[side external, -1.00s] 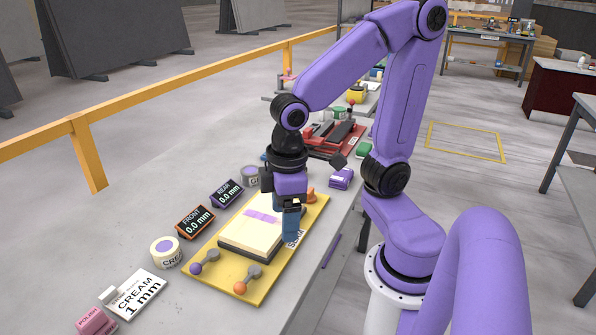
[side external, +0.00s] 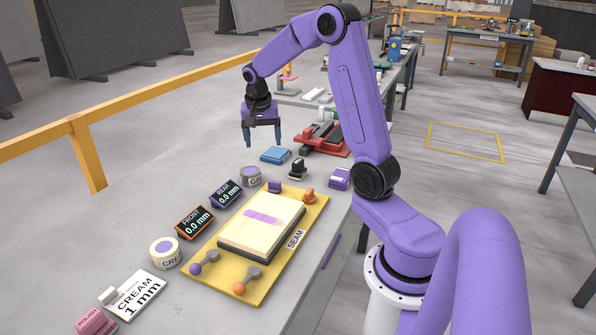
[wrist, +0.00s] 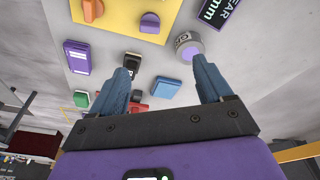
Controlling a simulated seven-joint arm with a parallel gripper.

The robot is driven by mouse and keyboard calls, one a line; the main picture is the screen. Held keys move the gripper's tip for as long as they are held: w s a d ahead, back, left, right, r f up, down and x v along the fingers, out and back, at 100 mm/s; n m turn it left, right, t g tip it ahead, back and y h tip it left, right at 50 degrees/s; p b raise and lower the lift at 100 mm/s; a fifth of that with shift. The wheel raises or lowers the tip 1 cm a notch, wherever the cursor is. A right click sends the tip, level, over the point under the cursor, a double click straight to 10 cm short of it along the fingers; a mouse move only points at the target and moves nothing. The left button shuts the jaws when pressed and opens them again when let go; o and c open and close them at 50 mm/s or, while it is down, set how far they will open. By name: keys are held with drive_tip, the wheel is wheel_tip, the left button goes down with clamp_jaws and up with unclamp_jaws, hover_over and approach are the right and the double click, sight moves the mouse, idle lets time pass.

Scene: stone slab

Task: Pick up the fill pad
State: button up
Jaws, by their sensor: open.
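My gripper (side external: 263,138) is open and empty, raised above the far part of the bench with its blue fingers pointing down. In the wrist view its fingers (wrist: 160,68) are spread wide apart. A flat blue block (side external: 276,155) lies on the bench below and just right of the fingers; it also shows between them in the wrist view (wrist: 163,89). A small black-handled tool (side external: 298,169) stands near it, also in the wrist view (wrist: 131,64). No label shows which of these is the fill pad.
A yellow board (side external: 258,285) holds a cream slab (side external: 272,222) with a purple smear. A purple box (side external: 339,178), a round tub (side external: 251,177), two gauges and a red-and-black device (side external: 325,140) stand around. Bare bench lies left of the gripper.

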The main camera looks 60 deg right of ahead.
sight(298, 161)
drive_tip(key=s+d+f+m, duration=0.25)
drive_tip(key=d+m, duration=0.35)
drive_tip(key=d, duration=0.7)
drive_tip(key=shift+g+h, duration=0.3)
drive_tip(key=shift+g, duration=0.1)
drive_tip(key=x, duration=1.1)
drive_tip(key=shift+s+d+f, duration=0.3)
drive_tip(key=shift+s+f, duration=0.05)
drive_tip(key=shift+x, duration=2.25)
drive_tip(key=shift+w, duration=0.15)
